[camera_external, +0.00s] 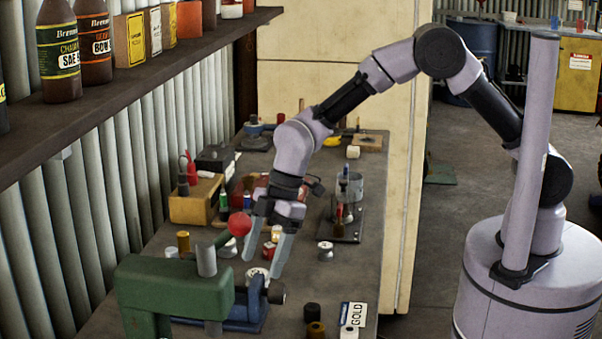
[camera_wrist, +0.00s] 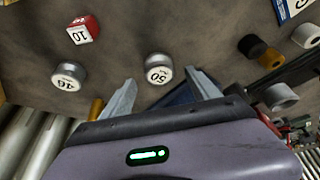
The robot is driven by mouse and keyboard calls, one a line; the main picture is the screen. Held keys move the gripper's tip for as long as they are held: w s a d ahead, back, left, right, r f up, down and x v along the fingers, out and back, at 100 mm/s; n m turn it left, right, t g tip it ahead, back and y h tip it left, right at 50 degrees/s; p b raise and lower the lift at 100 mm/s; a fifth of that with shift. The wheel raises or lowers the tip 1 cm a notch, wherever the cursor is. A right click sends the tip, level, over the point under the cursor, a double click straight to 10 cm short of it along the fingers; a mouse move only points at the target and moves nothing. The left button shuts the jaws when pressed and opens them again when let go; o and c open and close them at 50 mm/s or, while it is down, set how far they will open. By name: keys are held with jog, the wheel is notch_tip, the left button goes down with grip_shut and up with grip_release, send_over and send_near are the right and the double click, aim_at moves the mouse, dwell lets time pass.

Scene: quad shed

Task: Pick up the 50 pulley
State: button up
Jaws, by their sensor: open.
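The 50 pulley (camera_wrist: 159,68) is a small silvery-grey drum with a white top marked 50, upside down in the wrist view. It stands on the dark bench between and just beyond my fingertips. My gripper (camera_wrist: 160,92) is open and empty, with one finger to each side of the pulley's line. In the external view my gripper (camera_external: 262,266) points down over the bench. A pale round top (camera_external: 257,273) between its fingertips appears to be the same pulley, partly hidden by the fingers and the vise. I cannot tell the exact height gap.
A blue vise (camera_external: 240,312) and green press (camera_external: 165,290) crowd the near side. Black, brown and white cylinders stand by the GOLD card (camera_external: 353,315). A shelf (camera_external: 130,85) overhangs left.

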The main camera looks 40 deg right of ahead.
aim_at(260, 270)
jog(key=x, duration=0.3)
jog(key=shift+f+b, duration=0.25)
jog(key=shift+b, duration=0.15)
jog(key=shift+r, duration=0.15)
